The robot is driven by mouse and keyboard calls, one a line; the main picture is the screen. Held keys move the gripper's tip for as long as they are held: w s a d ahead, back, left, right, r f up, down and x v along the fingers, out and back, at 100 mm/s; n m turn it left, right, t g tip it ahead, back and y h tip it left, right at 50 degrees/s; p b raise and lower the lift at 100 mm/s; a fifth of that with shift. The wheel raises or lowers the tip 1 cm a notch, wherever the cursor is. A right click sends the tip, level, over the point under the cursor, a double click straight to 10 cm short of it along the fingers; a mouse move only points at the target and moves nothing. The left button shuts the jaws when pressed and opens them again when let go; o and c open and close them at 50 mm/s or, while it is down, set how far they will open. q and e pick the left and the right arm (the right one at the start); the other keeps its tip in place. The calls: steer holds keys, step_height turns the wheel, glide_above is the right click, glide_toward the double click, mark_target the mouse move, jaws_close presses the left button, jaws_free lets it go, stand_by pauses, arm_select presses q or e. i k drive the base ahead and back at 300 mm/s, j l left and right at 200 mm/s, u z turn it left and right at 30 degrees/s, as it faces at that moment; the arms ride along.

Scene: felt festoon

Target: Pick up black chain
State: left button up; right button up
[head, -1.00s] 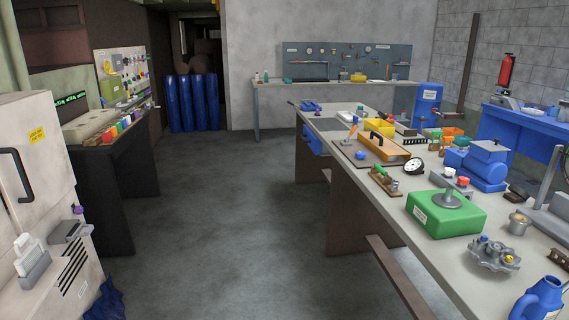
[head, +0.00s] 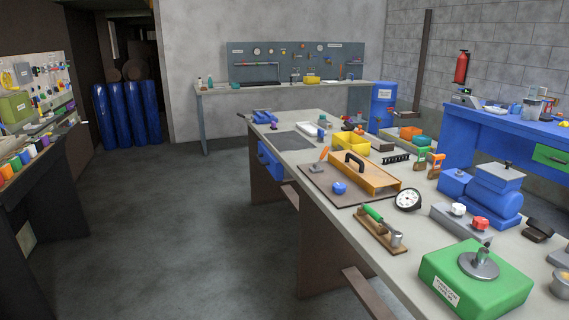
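A short black segmented strip (head: 396,159), which looks like the black chain, lies on the long grey workbench (head: 338,219) at the right. It is behind the orange-brown tray with a black handle and left of two small orange-topped items. It is small in view, so its links are hard to make out. Neither of my grippers is in view.
The workbench also holds a green block (head: 476,279), a blue machine (head: 494,190), a dial gauge (head: 408,199), an orange-brown tray (head: 378,183) and a yellow bin (head: 350,144). Open floor (head: 200,220) lies left of it. Blue cylinders (head: 127,114) stand at the back left.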

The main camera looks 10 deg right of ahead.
mark_target(390, 158)
steer(key=i+z, duration=0.75)
steer(key=i+j+z, duration=0.2)
steer(key=i+z, duration=0.25)
steer(key=z, duration=0.3)
steer(key=j+z, duration=0.45)
steer(key=k+j+z, duration=0.2)
steer(key=j+z, duration=0.25)
steer(key=j, duration=0.15)
steer(key=k+j, duration=0.15)
steer(key=j, duration=0.25)
steer(key=k+j+z, duration=0.1)
steer(key=j, duration=0.3)
steer(key=k+j, duration=0.25)
steer(key=j, duration=0.15)
steer(key=k+j+z, duration=0.1)
steer(key=j, duration=0.3)
steer(key=k+j, duration=0.25)
steer(key=j, duration=0.15)
steer(key=k+j+z, duration=0.1)
steer(key=j, duration=0.25)
steer(key=k, duration=0.05)
